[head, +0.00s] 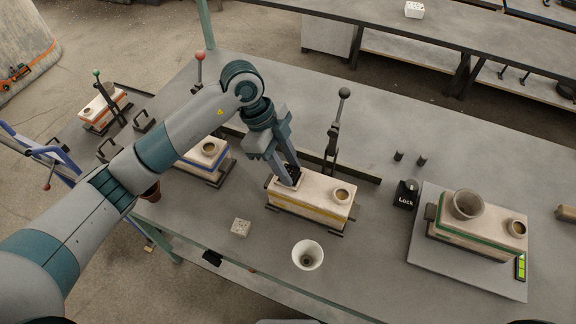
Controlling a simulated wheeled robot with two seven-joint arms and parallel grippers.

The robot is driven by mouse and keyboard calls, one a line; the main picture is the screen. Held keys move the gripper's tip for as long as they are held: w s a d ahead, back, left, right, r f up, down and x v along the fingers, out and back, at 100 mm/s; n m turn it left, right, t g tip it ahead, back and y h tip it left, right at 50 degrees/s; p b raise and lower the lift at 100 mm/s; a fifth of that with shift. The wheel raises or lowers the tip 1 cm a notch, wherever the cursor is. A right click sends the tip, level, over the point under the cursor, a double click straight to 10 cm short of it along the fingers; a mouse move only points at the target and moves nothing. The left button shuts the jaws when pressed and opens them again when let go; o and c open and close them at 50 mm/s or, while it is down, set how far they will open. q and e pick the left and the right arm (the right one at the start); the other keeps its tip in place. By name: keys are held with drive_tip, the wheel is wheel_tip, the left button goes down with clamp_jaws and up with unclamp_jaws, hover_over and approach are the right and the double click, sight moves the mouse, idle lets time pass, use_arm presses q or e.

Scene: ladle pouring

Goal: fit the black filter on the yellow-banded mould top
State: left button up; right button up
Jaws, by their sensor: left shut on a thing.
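The yellow-banded mould (305,204) stands in the middle of the table. Its top has a round opening with a raised rim (342,194) on the right. My left gripper (289,180) points down over the left part of the mould top and is shut on the black filter (288,174). The filter is at or just above the mould top; I cannot tell whether it touches. The fingers partly hide the filter and the place under it. My right gripper is not in view.
A blue-banded mould (208,153) is behind my left arm. A green-banded mould (475,238) with a cup stands on a scale at the right. A white funnel (308,255), a pale block (241,227) and a black lock block (405,194) are nearby. An upright lever (334,130) stands behind the mould.

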use_arm(q)
drive_tip(key=shift+s+a+f, duration=0.1)
drive_tip(key=shift+s+f, duration=0.15)
drive_tip(key=shift+f, duration=0.35)
drive_tip(key=o, duration=0.9)
drive_tip(key=shift+o, duration=1)
drive_tip(key=shift+w+f, duration=0.1)
drive_tip(key=shift+a+r+b, duration=0.15)
drive_tip(key=shift+r+b, duration=0.2)
drive_tip(key=shift+r, duration=0.15)
drive_tip(key=b+v, duration=0.4)
drive_tip(key=v, duration=1.3)
drive_tip(key=shift+w+r, duration=0.2)
drive_tip(key=shift+r, duration=0.2)
